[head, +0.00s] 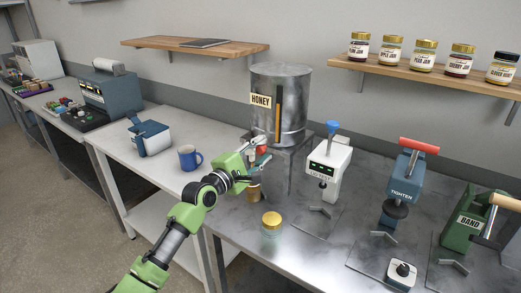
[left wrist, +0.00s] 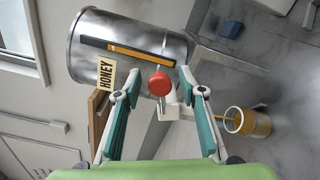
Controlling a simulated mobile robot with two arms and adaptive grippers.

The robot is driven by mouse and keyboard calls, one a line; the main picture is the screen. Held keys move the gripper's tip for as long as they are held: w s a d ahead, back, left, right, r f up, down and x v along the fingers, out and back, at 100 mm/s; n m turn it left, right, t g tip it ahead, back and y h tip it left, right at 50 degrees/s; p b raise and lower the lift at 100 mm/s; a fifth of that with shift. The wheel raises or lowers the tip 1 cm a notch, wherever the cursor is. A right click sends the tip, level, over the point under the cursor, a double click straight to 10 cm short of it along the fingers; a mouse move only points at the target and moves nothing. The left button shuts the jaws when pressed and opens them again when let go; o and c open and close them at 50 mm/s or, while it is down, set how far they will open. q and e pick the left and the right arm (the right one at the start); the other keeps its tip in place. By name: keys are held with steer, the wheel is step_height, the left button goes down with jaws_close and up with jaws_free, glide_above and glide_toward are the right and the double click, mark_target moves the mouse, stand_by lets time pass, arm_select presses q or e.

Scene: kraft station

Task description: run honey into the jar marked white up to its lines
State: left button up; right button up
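The grey metal honey drum (head: 292,105) has a HONEY label and an upright slot partly amber; it also shows in the left wrist view (left wrist: 135,35). Its tap has a red knob (left wrist: 161,83). My left gripper (head: 259,149) is open at the tap, its fingers apart on either side of the knob, with gaps visible. A jar (head: 254,191) stands below the tap, partly hidden by my gripper; in the left wrist view the jar (left wrist: 250,122) is open and holds amber honey. Its marking and lines are not readable. My right gripper is out of view.
A white machine with a blue funnel (head: 331,165), a TIGHTEN press (head: 405,185) and a green BAND device (head: 470,222) stand to the right. Labelled jars (head: 424,56) line a shelf.

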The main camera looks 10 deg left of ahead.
arm_select(q)
jaws_close()
steer(key=shift+d+f+m+b, duration=0.2)
steer(key=shift+f+m+b, duration=0.7)
steer(key=shift+f+m, duration=0.15)
steer(key=shift+f+m+b, duration=0.55)
steer(key=shift+f+m, duration=0.05)
steer(key=shift+m, duration=0.55)
jaws_free()
steer(key=shift+s, duration=0.1)
